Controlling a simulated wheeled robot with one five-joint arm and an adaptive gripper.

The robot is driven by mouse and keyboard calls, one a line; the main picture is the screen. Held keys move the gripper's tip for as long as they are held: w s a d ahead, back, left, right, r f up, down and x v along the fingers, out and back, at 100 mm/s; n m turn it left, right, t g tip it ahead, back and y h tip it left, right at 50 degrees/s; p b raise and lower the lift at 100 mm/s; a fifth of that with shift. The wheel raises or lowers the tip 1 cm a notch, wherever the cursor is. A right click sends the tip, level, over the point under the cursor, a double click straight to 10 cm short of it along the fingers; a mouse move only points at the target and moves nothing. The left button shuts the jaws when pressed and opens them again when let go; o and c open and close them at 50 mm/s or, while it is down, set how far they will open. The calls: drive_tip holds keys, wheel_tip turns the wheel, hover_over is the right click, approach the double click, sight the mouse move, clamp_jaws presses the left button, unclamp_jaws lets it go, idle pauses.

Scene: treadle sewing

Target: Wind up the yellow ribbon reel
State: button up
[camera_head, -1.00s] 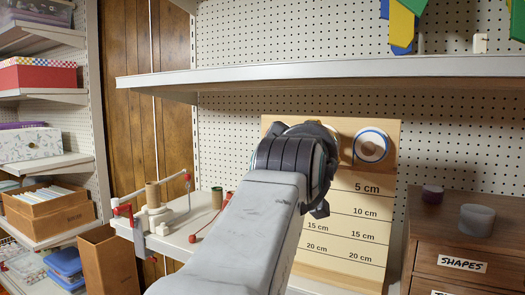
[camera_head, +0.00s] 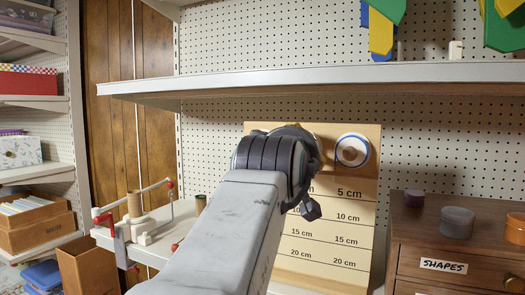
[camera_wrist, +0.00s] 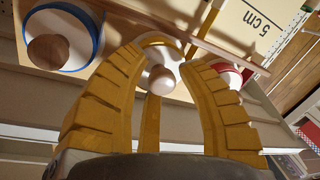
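The yellow ribbon reel (camera_wrist: 160,55) is in the middle of the wrist view, a pale disc with a yellow edge and a round wooden knob. My gripper (camera_wrist: 162,62) is right in front of it, its yellow ridged fingers spread apart around the knob. I see a gap between the fingers and the knob and cannot tell if any finger touches. In the head view my own wrist hides the yellow reel and the fingers.
A blue-edged reel (camera_head: 352,151) is beside it on the wooden measuring board (camera_head: 345,215); a red-edged reel (camera_wrist: 228,74) is on the other side. A white shelf (camera_head: 300,80) runs above. A winding stand (camera_head: 136,215) is at left, a drawer cabinet (camera_head: 450,250) at right.

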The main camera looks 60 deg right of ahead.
drive_tip(key=s+a, duration=0.2)
drive_tip(key=a, duration=0.9)
drive_tip(key=shift+a+r, duration=0.4)
drive_tip(key=shift+o, duration=1.1)
drive_tip(key=shift+r, duration=0.1)
drive_tip(key=shift+o, duration=0.3)
drive_tip(key=shift+w+d+r+p, duration=0.1)
drive_tip(key=shift+d+r+p, duration=0.15)
drive_tip(key=shift+p, duration=0.2)
drive_tip(key=shift+w+d+f+m+h+p, duration=0.15)
drive_tip(key=shift+w+d+f+m, duration=0.15)
drive_tip(key=shift+d+m, duration=1.55)
drive_tip(key=shift+w+d+f+m+h+p, duration=0.15)
drive_tip(key=shift+w+d+m, duration=0.25)
drive_tip(key=shift+d+m, duration=1.4)
drive_tip(key=shift+w+d+f+m+h, duration=0.1)
drive_tip(key=shift+w+d+f+m, duration=0.2)
drive_tip(key=shift+d+m, duration=1.55)
drive_tip(key=shift+d, duration=0.15)
